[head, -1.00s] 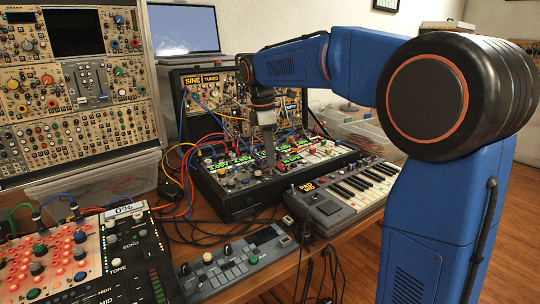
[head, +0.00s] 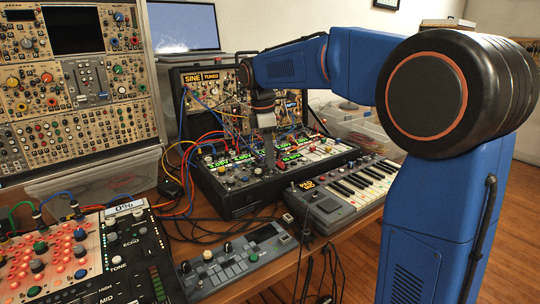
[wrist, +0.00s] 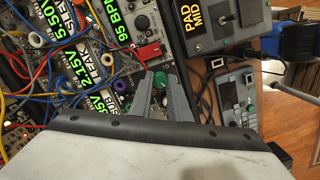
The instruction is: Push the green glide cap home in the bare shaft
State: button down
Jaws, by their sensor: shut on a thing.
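My gripper (head: 269,160) points down at the black synth module (head: 262,196) on the table. In the wrist view my gripper (wrist: 160,73) has its two grey fingers close together over the panel. A small green cap (wrist: 159,80) shows between them, and the fingers are shut on it. The fingers hide most of the cap. I cannot make out the bare shaft; the panel under the fingertips is partly covered. Whether the cap touches a shaft cannot be told.
A small keyboard (head: 345,192) lies at right, a grey controller (head: 235,260) in front. Tall modular racks (head: 75,90) stand at left.

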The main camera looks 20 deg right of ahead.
jog(key=shift+f, duration=0.65)
jog(key=c, duration=1.6)
grip_release()
jog(key=r, duration=0.5)
jog(key=a+r, duration=0.1)
jog(key=r, duration=0.5)
jog(key=a+r, duration=0.1)
jog(key=r, duration=0.5)
jog(key=shift+w+r, duration=0.15)
